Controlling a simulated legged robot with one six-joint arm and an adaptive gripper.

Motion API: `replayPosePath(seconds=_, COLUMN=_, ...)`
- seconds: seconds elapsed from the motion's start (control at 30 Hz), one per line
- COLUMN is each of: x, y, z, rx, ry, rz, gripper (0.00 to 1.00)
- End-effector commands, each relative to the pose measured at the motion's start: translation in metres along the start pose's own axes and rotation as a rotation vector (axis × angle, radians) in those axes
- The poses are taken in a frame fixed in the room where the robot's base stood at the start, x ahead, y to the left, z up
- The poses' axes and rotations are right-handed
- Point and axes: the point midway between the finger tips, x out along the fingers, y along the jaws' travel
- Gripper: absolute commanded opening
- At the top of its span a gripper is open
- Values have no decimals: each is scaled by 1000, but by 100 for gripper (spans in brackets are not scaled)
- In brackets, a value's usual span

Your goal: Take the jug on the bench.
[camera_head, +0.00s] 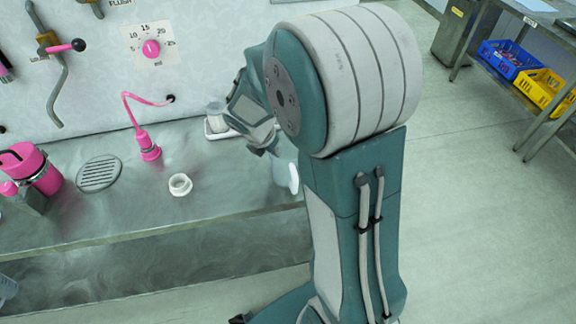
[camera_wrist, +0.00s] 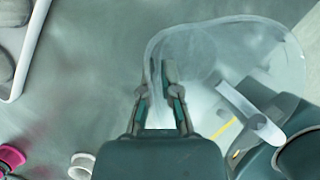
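A translucent pale jug (camera_wrist: 230,45) fills the upper right of the wrist view, its wide rim curving around. A white bar, perhaps its handle, slants at its lower right. In the head view the jug (camera_head: 287,177) shows partly at the bench's right end, the rest hidden by my arm. My gripper (camera_wrist: 162,75) is at the jug's left side in the wrist view, its two fingers apart with a narrow gap. I cannot tell whether they touch the jug. In the head view my gripper (camera_head: 264,148) is small and partly hidden, just above the jug.
The metal bench (camera_head: 130,225) also bears a white ring-shaped fitting (camera_head: 180,184), a pink nozzle with hose (camera_head: 149,147), a round drain (camera_head: 99,173) and a pink canister (camera_head: 32,168). A small cup on a white tray (camera_head: 216,127) stands behind my gripper. The bench's front middle is clear.

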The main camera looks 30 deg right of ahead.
Motion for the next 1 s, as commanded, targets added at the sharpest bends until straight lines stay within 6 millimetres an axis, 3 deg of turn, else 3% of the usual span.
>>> replayPosePath(seconds=0.47, x=-8, y=0, z=3, rx=1, ry=-1, rz=1, gripper=0)
replayPosePath(seconds=0.67, x=-33, y=-1, z=12, rx=2, ry=-1, rz=3, gripper=0)
replayPosePath(seconds=1.0, x=-88, y=-11, z=-6, rx=-2, ry=-2, rz=4, gripper=0)
